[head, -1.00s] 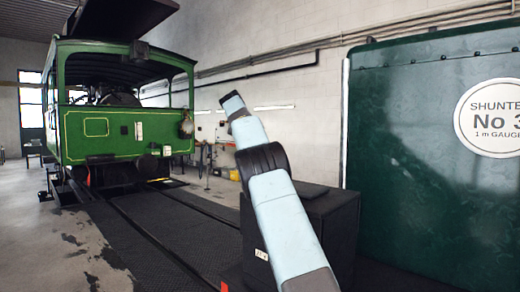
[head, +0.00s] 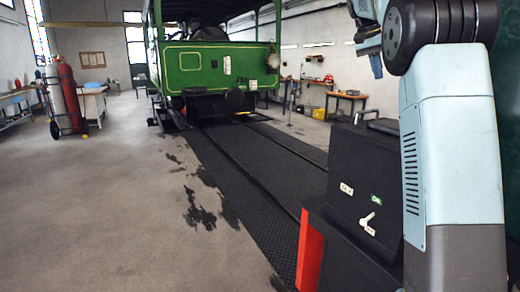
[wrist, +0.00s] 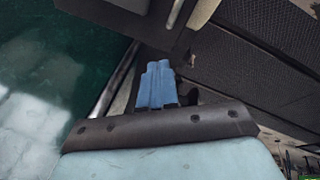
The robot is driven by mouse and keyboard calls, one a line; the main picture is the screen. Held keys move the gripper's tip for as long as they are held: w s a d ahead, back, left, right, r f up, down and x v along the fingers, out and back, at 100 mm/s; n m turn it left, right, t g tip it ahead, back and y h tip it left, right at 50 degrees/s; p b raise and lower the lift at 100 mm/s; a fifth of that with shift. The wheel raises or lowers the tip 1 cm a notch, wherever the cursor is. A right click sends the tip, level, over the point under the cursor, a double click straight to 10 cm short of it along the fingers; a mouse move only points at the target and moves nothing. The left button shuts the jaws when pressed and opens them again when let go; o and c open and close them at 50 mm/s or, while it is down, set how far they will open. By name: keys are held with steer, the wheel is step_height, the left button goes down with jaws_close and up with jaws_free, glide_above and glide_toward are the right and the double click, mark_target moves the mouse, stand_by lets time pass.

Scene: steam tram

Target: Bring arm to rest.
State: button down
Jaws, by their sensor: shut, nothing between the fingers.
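My arm (head: 450,140) rises at the right of the head view, pale blue with a black joint at the top, folded back close to my body. In the wrist view my gripper (wrist: 157,68) shows as two blue fingers lying together, shut and with nothing between them. The fingers point away from the camera, with dark flooring and a green panel (wrist: 60,70) around them. In the head view the upper arm is cut off by the top edge.
A green steam tram (head: 205,68) stands on rails at the back. A red gas cylinder (head: 70,97) on a cart stands at the left, and a workbench (head: 347,97) by the right wall. Grey concrete floor (head: 100,200) is clear at the left.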

steer(key=s+a+f+n+t+y, duration=0.1)
steer(key=s+a+n+t+y, duration=0.15)
steer(key=s, duration=0.85)
steer(key=s+a+f+n+t, duration=0.1)
steer(key=s+a+f, duration=0.2)
steer(key=s+f, duration=0.4)
steer(key=s+a+f+n+t+y, duration=0.1)
steer(key=s+a+f, duration=0.3)
steer(key=s, duration=0.8)
steer(key=s+a+f+n+t, duration=0.1)
steer(key=s+a+f+n, duration=0.1)
steer(key=s+f, duration=0.7)
steer(key=shift+s+a+f, duration=0.3)
steer(key=shift+s+a, duration=0.15)
steer(key=shift+a, duration=0.45)
steer(key=shift+y, duration=0.25)
